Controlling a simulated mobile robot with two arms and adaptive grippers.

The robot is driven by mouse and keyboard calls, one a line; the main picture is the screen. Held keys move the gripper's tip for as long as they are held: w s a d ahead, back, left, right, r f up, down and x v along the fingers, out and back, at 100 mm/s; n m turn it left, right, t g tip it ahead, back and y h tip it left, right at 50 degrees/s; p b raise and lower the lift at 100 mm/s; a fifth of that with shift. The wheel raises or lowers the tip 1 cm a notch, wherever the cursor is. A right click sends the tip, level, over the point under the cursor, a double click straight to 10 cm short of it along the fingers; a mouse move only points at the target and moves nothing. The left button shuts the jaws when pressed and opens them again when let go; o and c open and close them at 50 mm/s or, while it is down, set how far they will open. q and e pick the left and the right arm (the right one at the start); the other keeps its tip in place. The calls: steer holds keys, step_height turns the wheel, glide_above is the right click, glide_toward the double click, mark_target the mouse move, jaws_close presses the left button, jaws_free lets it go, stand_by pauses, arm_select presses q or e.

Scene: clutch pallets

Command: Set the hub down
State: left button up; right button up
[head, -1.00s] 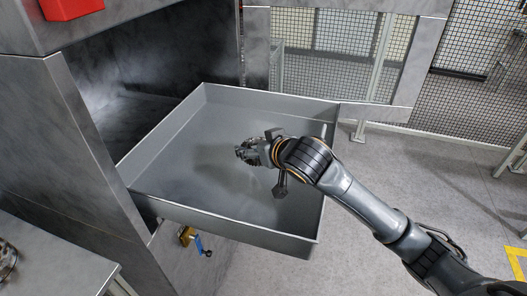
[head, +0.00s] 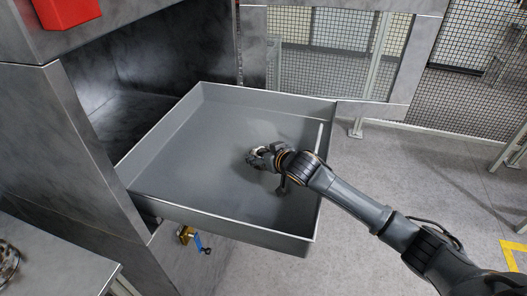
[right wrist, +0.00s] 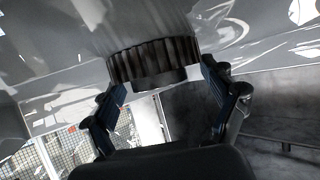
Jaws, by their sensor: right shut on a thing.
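The hub (right wrist: 155,62) is a dark, ribbed round part with a smaller round boss, seen between the fingers in the right wrist view. My right gripper (right wrist: 166,88) is shut on it. In the head view my right gripper (head: 262,157) is low inside the grey metal drawer tray (head: 190,155), right of its middle, and mostly covers the hub. A grey surface lies close beyond the hub in the wrist view; I cannot tell whether they touch. My left gripper is not in view.
The tray has low walls and a bare floor around the gripper. The grey cabinet (head: 75,150) stands to its left, with a red box (head: 67,12) above. A metal part (head: 8,262) lies on the bench (head: 50,265). A blue-handled item (head: 198,243) hangs below the tray.

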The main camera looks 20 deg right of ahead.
steer(key=shift+r, duration=0.1)
steer(key=o, duration=1.6)
steer(key=shift+f, duration=0.2)
steer(key=shift+r, duration=0.25)
steer(key=v, duration=0.7)
steer(key=shift+s+b, duration=0.3)
steer(key=shift+b, duration=0.1)
steer(key=shift+r, duration=0.15)
